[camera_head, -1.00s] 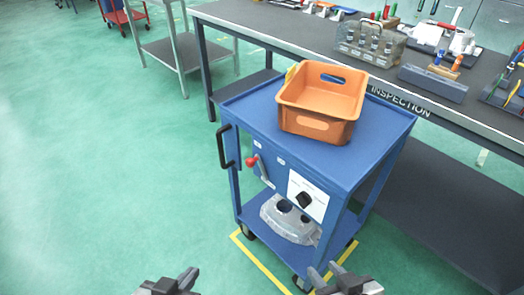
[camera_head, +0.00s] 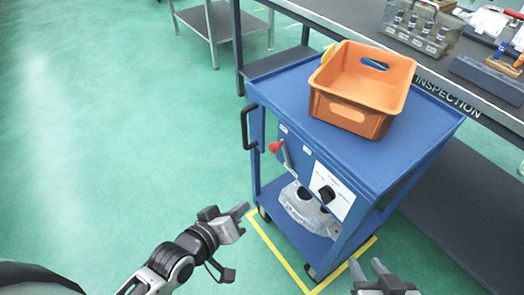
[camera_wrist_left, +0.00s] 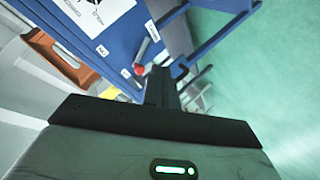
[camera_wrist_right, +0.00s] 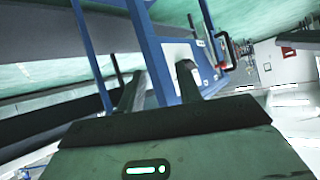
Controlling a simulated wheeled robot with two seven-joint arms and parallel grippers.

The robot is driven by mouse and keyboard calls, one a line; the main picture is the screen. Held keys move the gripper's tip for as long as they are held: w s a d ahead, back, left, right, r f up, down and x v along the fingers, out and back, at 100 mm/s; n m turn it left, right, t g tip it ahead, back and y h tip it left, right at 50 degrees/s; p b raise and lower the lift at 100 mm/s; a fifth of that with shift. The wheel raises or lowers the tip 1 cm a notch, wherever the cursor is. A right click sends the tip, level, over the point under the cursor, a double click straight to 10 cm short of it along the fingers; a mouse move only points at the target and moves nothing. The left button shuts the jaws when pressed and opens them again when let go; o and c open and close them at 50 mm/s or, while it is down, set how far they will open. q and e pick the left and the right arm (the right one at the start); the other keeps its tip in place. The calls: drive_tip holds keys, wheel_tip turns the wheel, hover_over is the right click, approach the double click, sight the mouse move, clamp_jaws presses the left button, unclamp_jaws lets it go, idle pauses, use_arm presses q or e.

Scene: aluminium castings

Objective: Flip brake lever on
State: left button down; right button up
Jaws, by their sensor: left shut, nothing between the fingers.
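The brake lever (camera_head: 288,158) is a grey bar with a red knob on the front panel of a blue cart (camera_head: 420,120). In the head view its knob is at the upper left end. In the left wrist view the knob (camera_wrist_left: 139,69) shows just beyond the finger tips. My left gripper (camera_head: 242,212) is shut and empty, in front of the cart, lower left of the lever and apart from it. My right gripper (camera_head: 368,266) is open and empty, low in front of the cart's right side. Its fingers also show apart in the right wrist view (camera_wrist_right: 160,82).
An orange bin (camera_head: 345,112) stands on the cart top. A black handle (camera_head: 246,126) sticks out left of the lever. A grey casting (camera_head: 303,211) lies on the lower shelf. Floor at left is clear.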

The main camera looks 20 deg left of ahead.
use_arm(q)
drive_tip(key=w+a+n+t+b, duration=0.1)
drive_tip(key=w+a+n+t, duration=0.2)
drive_tip(key=w+n, duration=0.7)
drive_tip(key=a+n, duration=0.2)
drive_tip(key=n, duration=0.2)
drive_tip(key=shift+w+a+r+t+y+b, duration=0.25)
drive_tip(key=shift+r+t+y+b, duration=0.05)
drive_tip(key=shift+y+b, duration=0.1)
use_arm(e)
drive_tip(key=shift+a+f, duration=0.2)
drive_tip(key=shift+f, duration=0.05)
use_arm(q)
drive_tip(key=shift+w, duration=0.1)
drive_tip(key=b+x, duration=0.2)
drive_tip(key=x, duration=0.8)
drive_tip(key=s+d+p, duration=0.1)
drive_tip(key=s+d+r+p, duration=0.1)
drive_tip(key=d, duration=0.1)
drive_tip(key=shift+d+r, duration=0.1)
drive_tip(key=shift+d, duration=0.05)
use_arm(e)
drive_tip(key=shift+f, duration=0.15)
use_arm(q)
drive_tip(key=shift+s, duration=0.1)
